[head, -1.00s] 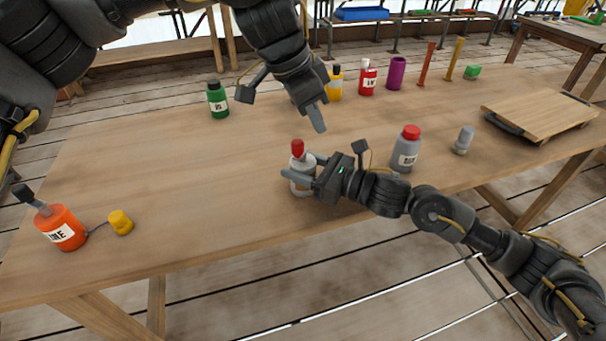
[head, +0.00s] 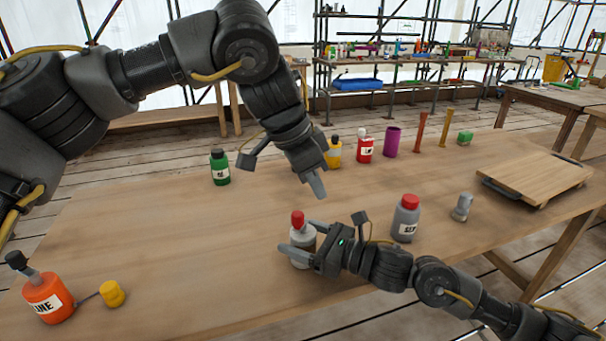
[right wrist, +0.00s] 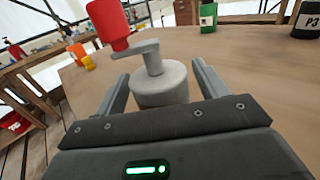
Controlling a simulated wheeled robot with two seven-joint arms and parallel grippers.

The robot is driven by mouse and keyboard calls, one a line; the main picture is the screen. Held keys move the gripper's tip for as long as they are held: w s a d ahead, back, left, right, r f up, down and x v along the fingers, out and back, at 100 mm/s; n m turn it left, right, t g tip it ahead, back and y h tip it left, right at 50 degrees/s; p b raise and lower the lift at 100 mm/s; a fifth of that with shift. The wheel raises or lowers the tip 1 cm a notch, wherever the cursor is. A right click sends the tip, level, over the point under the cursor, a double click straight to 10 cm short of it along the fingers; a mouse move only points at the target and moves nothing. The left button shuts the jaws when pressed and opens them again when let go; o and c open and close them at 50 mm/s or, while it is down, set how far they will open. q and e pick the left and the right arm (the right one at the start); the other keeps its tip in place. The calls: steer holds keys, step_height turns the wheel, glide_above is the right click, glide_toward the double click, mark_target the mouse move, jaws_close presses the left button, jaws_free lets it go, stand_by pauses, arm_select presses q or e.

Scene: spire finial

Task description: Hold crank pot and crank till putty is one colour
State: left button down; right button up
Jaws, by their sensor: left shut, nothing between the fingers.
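The crank pot (head: 302,258) is a pale grey round pot with a crank arm and an upright red handle (head: 297,220) on top. It stands on the table near the front edge. My right gripper (head: 297,250) has its fingers on both sides of the pot's body. In the right wrist view the pot (right wrist: 161,88) sits between the two fingers, with its crank arm and red handle (right wrist: 108,25) toward the upper left. My left gripper (head: 317,186) is shut and empty, pointing down above and slightly beyond the red handle, apart from it. The putty inside is hidden.
A grey bottle with a red cap (head: 406,218) and a small grey object (head: 462,206) stand right of the pot. Green (head: 220,168), yellow and red bottles line the back. An orange bottle (head: 47,298) is at front left. The left-middle tabletop is clear.

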steer(key=shift+o, duration=0.3)
steer(key=shift+d, duration=0.15)
steer(key=v, duration=1.2)
